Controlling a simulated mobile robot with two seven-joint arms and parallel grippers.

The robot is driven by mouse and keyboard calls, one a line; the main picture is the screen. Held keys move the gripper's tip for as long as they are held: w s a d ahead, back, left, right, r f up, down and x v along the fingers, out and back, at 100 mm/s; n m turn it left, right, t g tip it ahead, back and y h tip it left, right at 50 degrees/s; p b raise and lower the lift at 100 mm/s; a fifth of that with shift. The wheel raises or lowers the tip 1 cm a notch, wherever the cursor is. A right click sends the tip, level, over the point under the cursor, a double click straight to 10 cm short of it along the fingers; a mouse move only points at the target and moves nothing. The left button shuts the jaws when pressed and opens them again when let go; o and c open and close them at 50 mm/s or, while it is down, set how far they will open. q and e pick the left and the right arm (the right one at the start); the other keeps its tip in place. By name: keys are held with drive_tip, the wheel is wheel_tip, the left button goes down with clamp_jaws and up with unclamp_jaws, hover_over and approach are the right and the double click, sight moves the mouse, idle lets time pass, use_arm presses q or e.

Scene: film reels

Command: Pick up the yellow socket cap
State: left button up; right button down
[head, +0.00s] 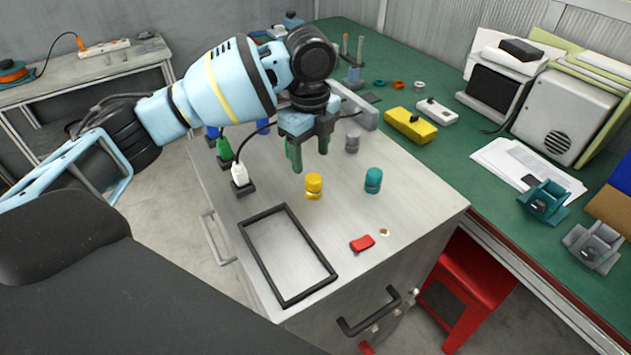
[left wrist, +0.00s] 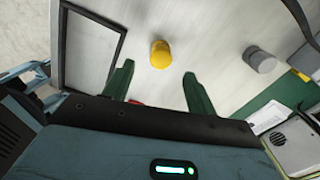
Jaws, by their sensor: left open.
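The yellow socket cap (head: 314,184) stands upright on the grey cabinet top (head: 420,200), between the black frame and a teal cap. It also shows in the left wrist view (left wrist: 160,54), ahead of the fingers and roughly between their lines. My left gripper (head: 308,154) is open and empty, with green fingers pointing down above the cabinet, a little behind and above the yellow cap. In the left wrist view its two fingers (left wrist: 158,88) are wide apart and do not touch the cap. My right gripper is not in view.
A teal cap (head: 373,181) stands right of the yellow one, and a grey cap (head: 352,142) behind. A black frame (head: 250,252) and a red piece (head: 362,243) lie in front. Plugs, including a white one (head: 240,176), stand along the left edge.

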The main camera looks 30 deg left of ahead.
sight(313, 177)
use_arm(q)
wheel_tip(313, 177, down, 2)
drive_tip(key=shift+d+f, duration=0.2)
drive_tip(key=shift+f, duration=2.35)
drive_tip(key=c, duration=1.1)
drive_tip(key=shift+o, duration=0.2)
drive_tip(key=shift+r, duration=0.1)
